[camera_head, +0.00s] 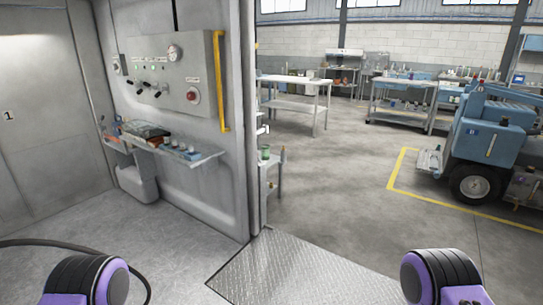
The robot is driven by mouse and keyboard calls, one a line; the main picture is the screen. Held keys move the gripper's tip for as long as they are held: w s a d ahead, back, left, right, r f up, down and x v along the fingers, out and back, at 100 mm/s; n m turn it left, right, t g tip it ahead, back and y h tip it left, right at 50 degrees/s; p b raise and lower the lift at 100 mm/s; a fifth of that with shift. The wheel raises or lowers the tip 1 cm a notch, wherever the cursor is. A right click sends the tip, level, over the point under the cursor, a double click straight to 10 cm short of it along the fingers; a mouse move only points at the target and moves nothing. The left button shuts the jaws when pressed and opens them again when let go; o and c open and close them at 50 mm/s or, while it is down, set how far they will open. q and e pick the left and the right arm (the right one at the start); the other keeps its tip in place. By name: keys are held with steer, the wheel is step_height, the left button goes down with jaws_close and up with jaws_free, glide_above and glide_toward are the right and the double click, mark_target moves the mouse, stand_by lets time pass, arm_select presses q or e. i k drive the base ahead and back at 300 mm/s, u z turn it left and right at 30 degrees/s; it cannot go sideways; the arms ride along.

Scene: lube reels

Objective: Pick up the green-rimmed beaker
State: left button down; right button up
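A small green-topped vessel (265,153) stands on a small grey side table (273,161), just past the edge of the metal wall. It may be the green-rimmed beaker, but it is too small to tell for sure. Several small clear vessels (187,152) stand at the right end of a wall shelf (205,159), and I cannot make out their rim colours. Only purple and black links of my two arms show at the bottom left and bottom right. Neither gripper is in view.
Dark items (146,132) lie on the shelf, under a control panel (165,75) with a yellow handle (219,82). A metal floor plate (290,270) lies ahead. Open floor leads to workbenches (295,82). A blue vehicle (490,135) stands at right.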

mark_target(266, 153)
steer(key=z, duration=0.25)
steer(key=i, duration=1)
steer(key=z, duration=0.6)
steer(key=i, duration=4.8)
steer(key=u, duration=1.5)
steer(key=i, duration=1.45)
steer(key=u, duration=0.7)
